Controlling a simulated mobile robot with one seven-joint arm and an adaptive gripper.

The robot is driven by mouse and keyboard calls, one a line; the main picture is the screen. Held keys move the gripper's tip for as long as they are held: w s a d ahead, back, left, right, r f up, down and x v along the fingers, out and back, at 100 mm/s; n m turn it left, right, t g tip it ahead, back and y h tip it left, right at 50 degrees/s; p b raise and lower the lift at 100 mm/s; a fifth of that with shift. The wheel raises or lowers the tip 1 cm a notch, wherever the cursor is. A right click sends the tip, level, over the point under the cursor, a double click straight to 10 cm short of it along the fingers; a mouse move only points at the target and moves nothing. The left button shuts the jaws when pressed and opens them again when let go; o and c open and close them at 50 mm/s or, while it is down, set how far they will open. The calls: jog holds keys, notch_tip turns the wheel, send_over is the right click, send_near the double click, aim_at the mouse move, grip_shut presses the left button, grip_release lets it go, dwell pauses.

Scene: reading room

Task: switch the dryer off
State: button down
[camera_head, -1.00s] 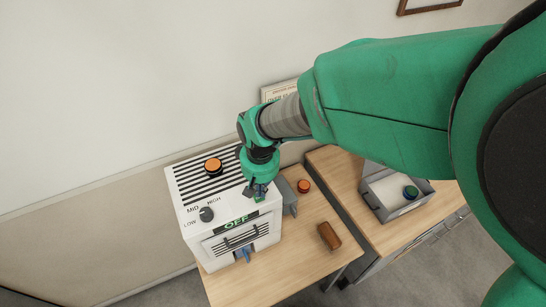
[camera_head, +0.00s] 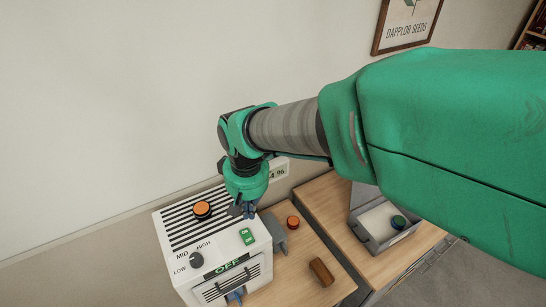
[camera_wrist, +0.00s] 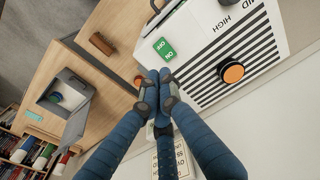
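The dryer (camera_head: 180,262) is a white box with black vent slots on the table in the head view. A green switch (camera_head: 247,237) marked ON and OFF sits on its top near the right edge. It also shows in the wrist view (camera_wrist: 164,49). The front display (camera_head: 232,264) reads OFF in green. A dark dial (camera_head: 196,260) is labelled LOW, MID and HIGH. My gripper (camera_head: 243,210) hovers over the top's right rear edge, behind the switch and apart from it. In the wrist view its blue fingers are drawn together and empty.
An orange button (camera_head: 202,209) sits on the dryer's top. A grey open box (camera_head: 372,240) stands farther right. The wall is close behind.

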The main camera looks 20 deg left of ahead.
jog(key=shift+r, duration=0.75)
jog(key=w+d+r+m+t+b, duration=0.1)
jog(key=d+r+m+b, duration=0.15)
jog(key=d, duration=0.85)
jog(key=d+r+m+t+b, duration=0.1)
jog(key=d+r+m+b, duration=0.15)
jog(key=d, duration=0.85)
jog(key=s+d+f+m+t+b, duration=0.1)
jog(key=s+d+m+b, duration=0.1)
jog(key=s+d, duration=0.3)
jog(key=s+d+f+m+t+b, duration=0.1)
jog(key=s+d, duration=0.4)
jog(key=d, duration=0.7)
jog(key=shift+d+m+t+h+b, duration=0.25)
jog(key=shift+m+t+b, duration=0.25)
jog(key=shift+b, duration=0.65)
